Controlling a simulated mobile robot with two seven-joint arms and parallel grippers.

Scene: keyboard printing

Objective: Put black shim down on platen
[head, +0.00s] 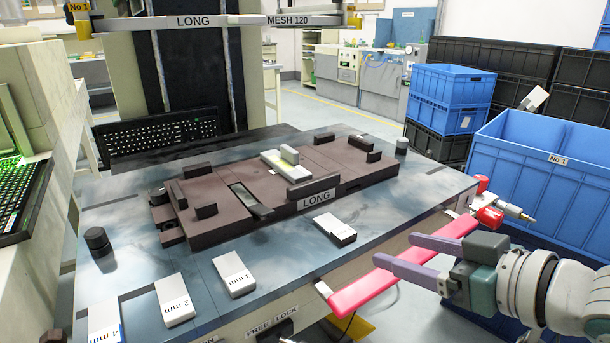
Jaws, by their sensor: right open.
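The brown platen (220,180) carries the label LONG and lies on the table, with several dark blocks on it. A dark flat strip (250,201) lies aslant near the middle of its front edge; I cannot tell for sure whether it is the black shim. A white-topped block with a black side (335,231) lies on the table in front of the platen. My right gripper (391,249) is open and empty, with its purple fingers pointing left over the table's right front edge, apart from the platen. My left gripper is out of view.
White gauge blocks marked in mm (174,300) line the front left of the table. A pink bar (395,265) runs along the front edge near my right gripper. A black keyboard (157,135) lies behind the platen. Blue crates (545,180) stand at right.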

